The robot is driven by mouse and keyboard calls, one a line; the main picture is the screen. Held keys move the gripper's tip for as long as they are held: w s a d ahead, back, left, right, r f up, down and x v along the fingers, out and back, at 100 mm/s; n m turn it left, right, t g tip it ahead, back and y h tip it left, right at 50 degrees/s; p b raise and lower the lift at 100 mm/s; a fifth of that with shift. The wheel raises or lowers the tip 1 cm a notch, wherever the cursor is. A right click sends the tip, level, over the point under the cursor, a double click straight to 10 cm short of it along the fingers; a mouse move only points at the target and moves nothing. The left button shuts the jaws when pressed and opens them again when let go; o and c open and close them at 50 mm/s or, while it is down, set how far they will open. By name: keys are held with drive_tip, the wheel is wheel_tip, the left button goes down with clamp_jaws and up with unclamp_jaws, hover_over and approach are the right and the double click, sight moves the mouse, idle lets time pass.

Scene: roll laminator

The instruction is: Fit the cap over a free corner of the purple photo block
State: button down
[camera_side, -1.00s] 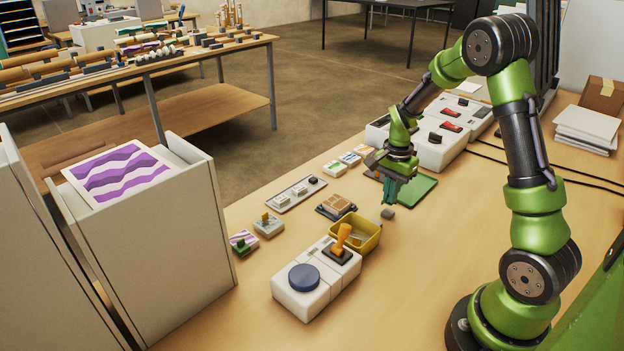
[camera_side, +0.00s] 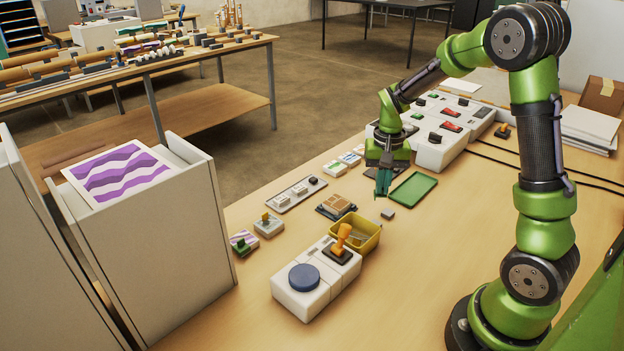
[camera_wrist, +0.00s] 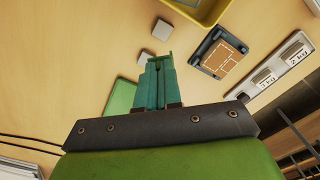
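A small grey piece (camera_side: 388,213), which looks like the cap, lies on the table below my gripper (camera_side: 383,193). In the wrist view one grey piece (camera_wrist: 162,29) lies beyond the fingertips. A second (camera_wrist: 143,56) shows beside them, partly hidden. My gripper's teal fingers (camera_wrist: 157,68) point down, close together with a narrow gap. I cannot tell whether they hold anything.
A yellow bin (camera_side: 375,230) and a white console with a blue knob (camera_side: 304,278) and orange lever (camera_side: 342,238) stand in front. A green tray (camera_side: 413,189) lies right of my gripper.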

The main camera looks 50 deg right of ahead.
drive_tip(key=w+a+r+n, duration=0.2)
drive_tip(key=a+r+n, duration=0.75)
drive_tip(key=a, duration=0.45)
hover_over(234, 240)
drive_tip(key=shift+n, duration=0.45)
drive_tip(key=f, duration=1)
drive_tip(key=shift+s+d+f, duration=0.2)
drive_tip(key=shift+f, duration=0.05)
drive_tip(key=shift+w+a+f, duration=0.1)
drive_tip(key=shift+w+f, duration=0.05)
drive_tip(key=shift+f, duration=1.15)
drive_tip(key=shift+w+a+f, duration=0.1)
drive_tip(key=shift+f, duration=1.15)
drive_tip(key=shift+f, duration=0.35)
drive_tip(key=c, duration=1.6)
unclamp_jaws()
